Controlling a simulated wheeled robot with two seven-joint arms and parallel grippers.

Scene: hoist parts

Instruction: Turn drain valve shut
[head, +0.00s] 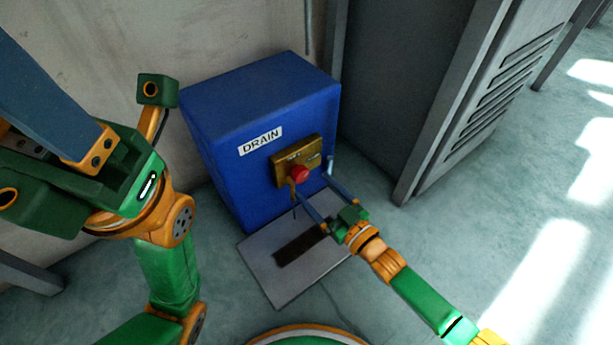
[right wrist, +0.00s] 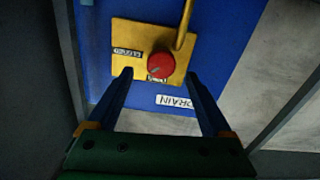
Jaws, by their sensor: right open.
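The drain valve is on a brass plate (head: 283,158) on the front of a blue box (head: 225,120) with a DRAIN label (head: 260,141). Its red hub (head: 299,174) carries a yellow lever (right wrist: 185,28) that hangs downward from it. My right gripper (head: 311,184) is open in front of the plate, with its blue fingers spread. In the right wrist view the red hub (right wrist: 161,65) appears between the fingertips, and nothing is held. Contact cannot be told. My left gripper's body is raised close at the left; its fingertips are out of frame.
A grey floor plate (head: 258,265) with a dark slot lies below the box. A grey louvred cabinet (head: 440,90) stands close at the right of the box, and a wall (head: 240,30) is behind. Open floor (head: 450,235) lies to the right.

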